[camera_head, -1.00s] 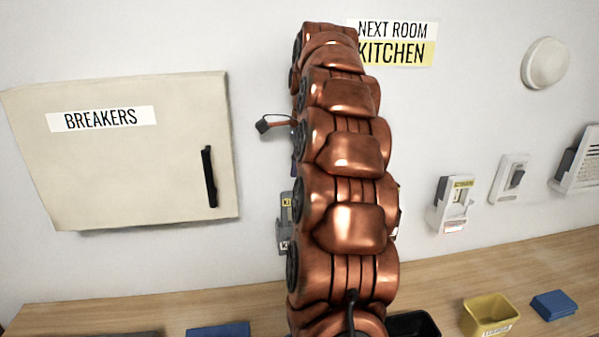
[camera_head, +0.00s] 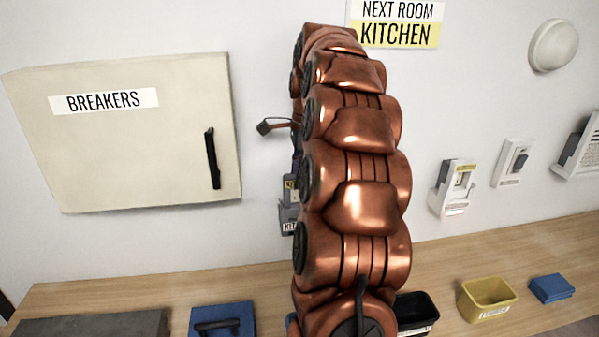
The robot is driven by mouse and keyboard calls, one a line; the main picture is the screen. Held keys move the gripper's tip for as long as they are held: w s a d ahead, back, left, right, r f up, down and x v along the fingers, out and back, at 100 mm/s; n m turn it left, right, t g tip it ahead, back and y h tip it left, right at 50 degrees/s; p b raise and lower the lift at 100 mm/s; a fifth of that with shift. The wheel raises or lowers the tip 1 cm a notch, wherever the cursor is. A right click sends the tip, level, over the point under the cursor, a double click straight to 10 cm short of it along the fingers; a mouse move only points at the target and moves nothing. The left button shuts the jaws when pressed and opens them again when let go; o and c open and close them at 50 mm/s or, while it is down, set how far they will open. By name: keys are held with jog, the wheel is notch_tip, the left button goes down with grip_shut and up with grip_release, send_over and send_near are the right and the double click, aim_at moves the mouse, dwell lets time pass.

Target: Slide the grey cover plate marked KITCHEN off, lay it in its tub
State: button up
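A grey piece (camera_head: 290,211) with a partly visible white label, starting "KI", sits on the wall just left of my copper arm. My arm covers most of it, so I cannot tell if it is the whole cover plate or how it is held. A small yellow label shows above it. A black tub (camera_head: 417,309) with a white label stands on the bench right of my arm, partly covered by it; its label is too small to read. A yellow tub (camera_head: 486,294), also labelled, stands further right.
A cream breaker box (camera_head: 120,150) with a black handle projects at left. A white unit (camera_head: 453,187) and a switch (camera_head: 512,163) are on the wall at right. The wooden bench (camera_head: 450,258) holds blue items (camera_head: 552,288) (camera_head: 222,318) and a grey slab (camera_head: 90,325).

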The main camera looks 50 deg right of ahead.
grip_shut()
dwell(0.5)
